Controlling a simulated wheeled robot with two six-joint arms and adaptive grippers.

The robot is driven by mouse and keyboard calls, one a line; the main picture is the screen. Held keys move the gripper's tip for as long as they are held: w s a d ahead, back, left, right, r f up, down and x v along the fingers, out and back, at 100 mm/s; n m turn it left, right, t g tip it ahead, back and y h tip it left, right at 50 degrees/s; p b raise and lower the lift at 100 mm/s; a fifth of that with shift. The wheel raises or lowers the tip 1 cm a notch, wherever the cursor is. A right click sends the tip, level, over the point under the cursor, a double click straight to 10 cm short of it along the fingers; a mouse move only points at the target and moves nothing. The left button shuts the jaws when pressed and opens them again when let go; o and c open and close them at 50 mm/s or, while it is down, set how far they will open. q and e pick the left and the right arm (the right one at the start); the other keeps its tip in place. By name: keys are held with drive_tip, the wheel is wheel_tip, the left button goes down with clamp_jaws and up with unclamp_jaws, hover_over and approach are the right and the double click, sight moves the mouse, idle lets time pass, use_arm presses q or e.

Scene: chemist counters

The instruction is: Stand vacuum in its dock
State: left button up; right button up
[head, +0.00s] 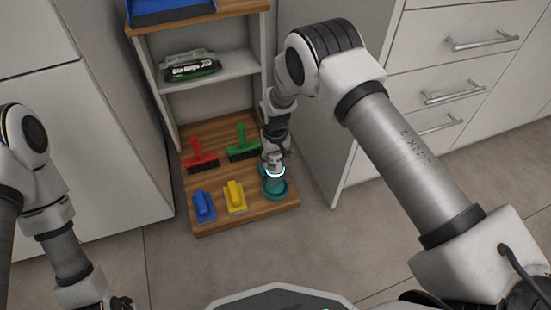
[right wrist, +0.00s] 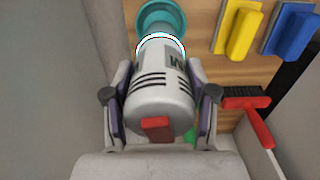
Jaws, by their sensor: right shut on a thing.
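The vacuum (right wrist: 160,95) is a pale grey cylinder with dark stripes, a red part and a glowing white-cyan ring. My right gripper (right wrist: 160,100) is shut on its body, one finger on each side. In the head view the vacuum (head: 273,172) is upright or nearly so, at the right front of the wooden bottom shelf. The round teal dock (head: 272,192) is directly beneath it; it also shows in the right wrist view (right wrist: 148,14). I cannot tell whether the vacuum is fully seated. My left gripper (head: 120,303) shows only partly at the bottom edge.
On the bottom shelf (head: 215,222) stand a red brush (head: 202,158), a green brush (head: 241,148), a blue scrubber (head: 204,206) and a yellow scrubber (head: 235,197). White cabinets flank the unit closely. The floor in front is clear.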

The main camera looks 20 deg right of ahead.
drive_tip(key=shift+f, duration=0.45)
drive_tip(key=o, duration=0.9)
drive_tip(key=shift+c, duration=0.2)
wheel_tip(320, 180, up, 11)
drive_tip(key=p, duration=0.9)
